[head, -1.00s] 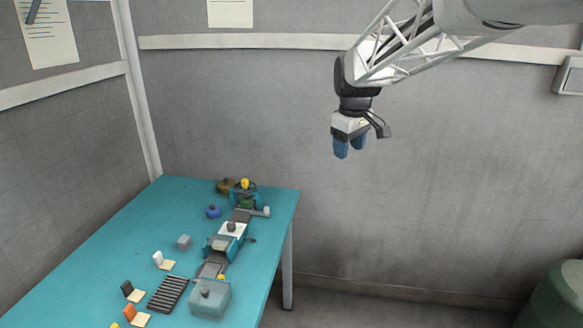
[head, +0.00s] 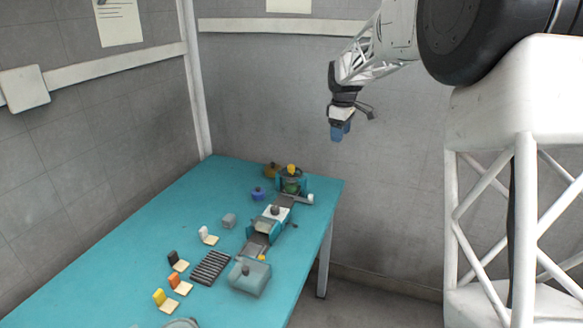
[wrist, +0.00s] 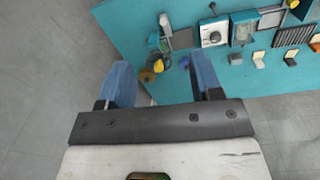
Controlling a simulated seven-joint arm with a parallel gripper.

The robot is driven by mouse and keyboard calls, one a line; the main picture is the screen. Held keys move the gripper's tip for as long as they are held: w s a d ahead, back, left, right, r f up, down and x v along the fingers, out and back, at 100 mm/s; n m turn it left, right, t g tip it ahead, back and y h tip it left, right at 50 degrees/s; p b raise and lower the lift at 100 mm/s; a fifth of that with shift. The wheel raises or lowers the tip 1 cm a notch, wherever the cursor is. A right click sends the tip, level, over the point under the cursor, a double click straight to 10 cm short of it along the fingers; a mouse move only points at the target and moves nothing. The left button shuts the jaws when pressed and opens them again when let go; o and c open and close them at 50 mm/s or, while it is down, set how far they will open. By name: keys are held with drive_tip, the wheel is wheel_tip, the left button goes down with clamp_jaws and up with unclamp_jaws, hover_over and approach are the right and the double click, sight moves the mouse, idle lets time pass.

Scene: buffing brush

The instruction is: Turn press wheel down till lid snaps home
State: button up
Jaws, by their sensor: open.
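A teal press-like fixture (head: 291,183) stands at the table's far end in the head view, with a yellow knob (head: 292,168) on top, something green inside and a pale-ended bar at its right. I cannot tell which part is the wheel or how the lid sits. In the wrist view the same fixture (wrist: 155,42) and yellow knob (wrist: 158,66) show just beyond my fingers. My gripper (head: 340,132) is open and empty, high above and to the right of the fixture, touching nothing. Its two blue fingers (wrist: 161,80) are spread wide in the wrist view.
A brown pot (head: 270,171) and a blue pot (head: 258,193) stand beside the fixture. A white block unit (head: 273,214), slatted rack (head: 210,267) and translucent box (head: 250,276) line the teal table (head: 130,265). Several small coloured stands sit at the left.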

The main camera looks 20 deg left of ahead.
drive_tip(key=w+a+f+n, duration=0.2)
drive_tip(key=w+a+f, duration=0.35)
drive_tip(key=a, duration=0.35)
drive_tip(key=n, duration=0.3)
hover_over(291, 166)
drive_tip(key=shift+g, duration=0.3)
wheel_tip(291, 166, down, 8)
drive_tip(key=shift+w+f, duration=0.15)
drive_tip(key=shift+f, duration=0.05)
drive_tip(key=shift+f, duration=0.15)
drive_tip(key=shift+f, duration=3.8)
drive_tip(key=c, duration=0.9)
